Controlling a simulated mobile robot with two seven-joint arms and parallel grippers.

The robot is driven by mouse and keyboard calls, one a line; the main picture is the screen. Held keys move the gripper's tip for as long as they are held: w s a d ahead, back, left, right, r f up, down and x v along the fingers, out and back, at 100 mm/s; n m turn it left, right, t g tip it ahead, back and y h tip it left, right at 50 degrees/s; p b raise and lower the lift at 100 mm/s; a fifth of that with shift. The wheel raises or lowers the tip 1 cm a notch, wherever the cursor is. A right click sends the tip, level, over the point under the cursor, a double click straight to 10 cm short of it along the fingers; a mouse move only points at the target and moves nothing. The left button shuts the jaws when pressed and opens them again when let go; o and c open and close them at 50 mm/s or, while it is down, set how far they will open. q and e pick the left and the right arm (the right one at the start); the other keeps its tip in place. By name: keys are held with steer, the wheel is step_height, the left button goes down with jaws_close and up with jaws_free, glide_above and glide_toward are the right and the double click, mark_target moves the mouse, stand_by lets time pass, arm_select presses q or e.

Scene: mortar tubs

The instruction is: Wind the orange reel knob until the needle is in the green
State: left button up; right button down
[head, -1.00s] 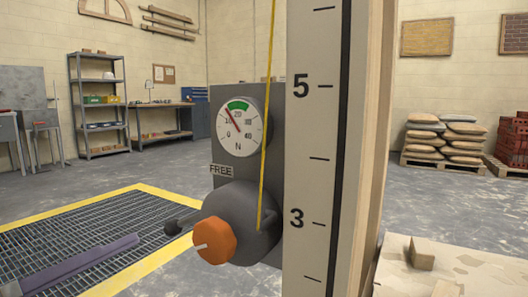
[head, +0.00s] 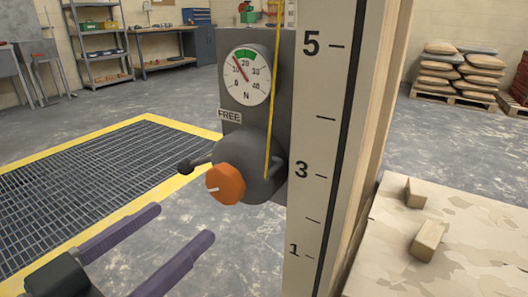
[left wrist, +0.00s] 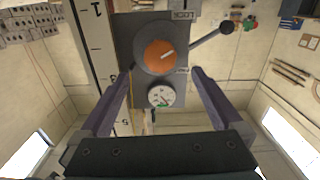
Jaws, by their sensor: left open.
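The orange reel knob (head: 225,183) sits on a dark grey drum on a grey box fixed to a tall scale post. A round dial (head: 246,75) above it has a red needle pointing up and left, close to the left end of the green band. My left gripper (head: 181,223) is open and empty, low and in front of the knob. In the left wrist view the knob (left wrist: 158,56) shows ahead between the two purple fingers, not touched. The dial also shows there (left wrist: 162,96). My right gripper is not in view.
A black-ended lever (head: 192,164) sticks out left of the drum, near a FREE label (head: 230,116). A yellow line (head: 271,110) runs down to the drum. A board with wooden blocks (head: 428,238) stands at right. Grating (head: 85,185) lies left.

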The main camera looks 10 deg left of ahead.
mark_target(220, 190)
arm_select(q)
steer(key=b+x, duration=0.2)
steer(key=x, duration=0.7)
steer(key=shift+w+d+f, duration=0.1)
steer(key=shift+w+f, duration=0.05)
steer(key=shift+w, duration=0.2)
steer(key=c, duration=1.3)
